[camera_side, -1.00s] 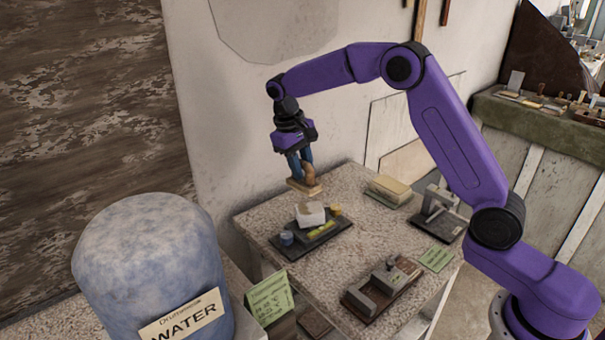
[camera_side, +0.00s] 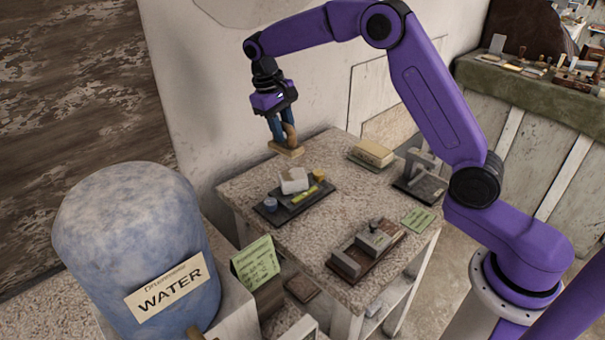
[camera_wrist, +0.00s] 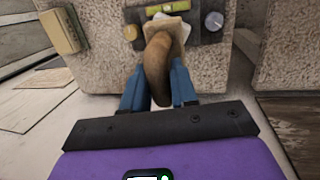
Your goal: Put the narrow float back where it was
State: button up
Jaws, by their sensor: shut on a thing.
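My gripper (camera_side: 281,128) is shut on the brown curved handle of a small tan wooden float (camera_side: 287,150). It holds the float in the air, flat side down, near the table's back left edge, beyond the dark tray. In the wrist view the brown handle (camera_wrist: 157,62) stands between the blue fingers (camera_wrist: 158,88), and the tan board (camera_wrist: 178,28) shows beyond it, partly hidden by the handle. The gap under the float is hard to judge. I cannot tell from these frames which spot the float came from.
A dark tray (camera_side: 268,214) holds a white block (camera_side: 294,181), a yellow-green level, a blue knob and an orange one. A tan block (camera_side: 371,153), a grey clamp-like stand (camera_side: 421,170) and a brown-based device (camera_side: 367,250) stand on the speckled table (camera_side: 310,243). A wall is close behind.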

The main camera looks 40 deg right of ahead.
jog(key=s+d+f+t, duration=0.1)
jog(key=s+d+f, duration=0.3)
jog(key=s+d, duration=0.5)
jog(key=s+d+f, duration=0.4)
jog(key=s+d, duration=0.2)
jog(key=d, duration=0.4)
jog(key=shift+s+f, duration=0.2)
jog(key=shift+f, duration=3.45)
jog(key=shift+f, duration=0.15)
jog(key=o, duration=0.9)
jog(key=shift+o, duration=0.2)
